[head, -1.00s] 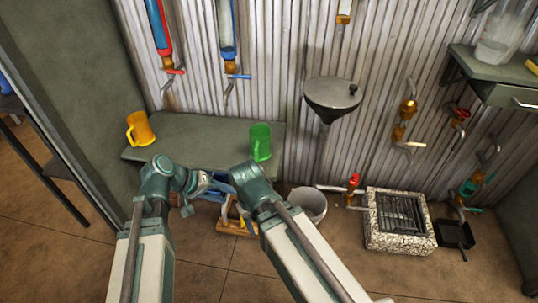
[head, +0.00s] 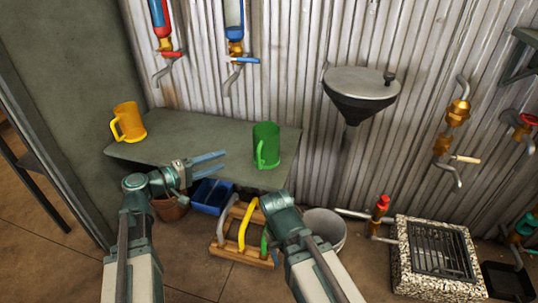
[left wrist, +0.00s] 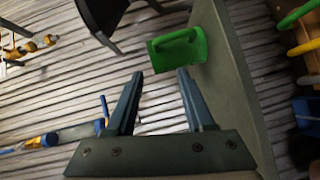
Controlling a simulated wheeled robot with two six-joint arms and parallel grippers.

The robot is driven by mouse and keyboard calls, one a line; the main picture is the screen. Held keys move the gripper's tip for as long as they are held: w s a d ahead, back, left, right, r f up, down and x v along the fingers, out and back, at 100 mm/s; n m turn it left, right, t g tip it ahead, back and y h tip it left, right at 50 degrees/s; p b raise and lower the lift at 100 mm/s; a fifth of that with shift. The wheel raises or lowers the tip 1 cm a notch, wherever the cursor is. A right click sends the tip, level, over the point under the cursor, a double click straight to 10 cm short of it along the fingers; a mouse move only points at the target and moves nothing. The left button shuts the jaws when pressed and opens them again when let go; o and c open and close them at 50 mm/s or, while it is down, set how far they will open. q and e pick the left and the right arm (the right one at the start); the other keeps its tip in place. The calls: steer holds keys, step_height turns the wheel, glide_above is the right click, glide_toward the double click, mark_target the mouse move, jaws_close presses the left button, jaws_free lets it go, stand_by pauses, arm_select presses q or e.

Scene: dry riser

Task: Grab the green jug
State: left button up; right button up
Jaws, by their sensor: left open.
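The green jug (head: 266,146) stands upright on the right part of a grey-green shelf (head: 175,150) against the corrugated wall. Its handle faces the front left. My left gripper (head: 222,160) is open and empty, left of the jug and apart from it, with its fingers pointing right toward it. In the left wrist view the jug (left wrist: 178,50) shows beyond the open fingertips (left wrist: 158,75). My right arm shows at the bottom middle of the head view, but its gripper fingers cannot be made out.
A yellow jug (head: 129,122) stands at the shelf's left end. A dark funnel basin (head: 362,88) hangs on the wall to the right. Below are a blue bin (head: 211,195), a wooden rack (head: 230,243) and a grey bucket (head: 326,228). The shelf between the jugs is clear.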

arm_select(q)
glide_toward(264, 150)
step_height(264, 150, up, 2)
steer(key=shift+w+d+r+b, duration=0.15)
steer(key=shift+w+d+b, duration=0.1)
steer(key=shift+d+b, duration=0.25)
steer(key=shift+w+d, duration=0.1)
steer(key=x, duration=0.5)
steer(key=shift+r, duration=0.4)
jaws_close()
stand_by(0.8)
